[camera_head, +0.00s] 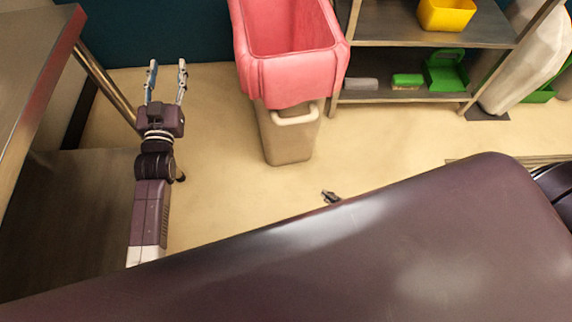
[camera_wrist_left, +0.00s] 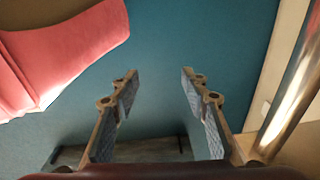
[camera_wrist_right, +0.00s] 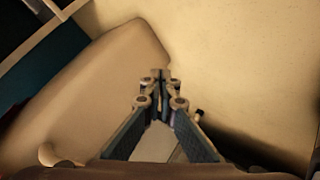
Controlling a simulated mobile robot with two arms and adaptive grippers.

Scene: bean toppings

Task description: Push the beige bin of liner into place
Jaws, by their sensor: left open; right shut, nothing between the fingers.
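The beige bin (camera_head: 288,135) stands on the floor in the middle of the head view, its rim covered by a pink liner (camera_head: 300,85). A loop handle shows on its near side. My left gripper (camera_head: 167,68) is open and empty, left of the bin and apart from it. In the left wrist view the pink liner (camera_wrist_left: 60,55) shows at the upper left, outside the open fingers (camera_wrist_left: 155,85). My right gripper (camera_wrist_right: 160,80) is shut and empty. Its tips (camera_head: 331,196) barely show past my body. The bin's beige side (camera_wrist_right: 95,85) fills the left of the right wrist view.
A metal shelf (camera_head: 410,97) with a yellow bin (camera_head: 446,14) and green items stands right of the bin. A steel table (camera_head: 35,60) is at the left. A teal wall (camera_head: 150,40) is behind. Open floor (camera_head: 230,205) lies in front of the bin.

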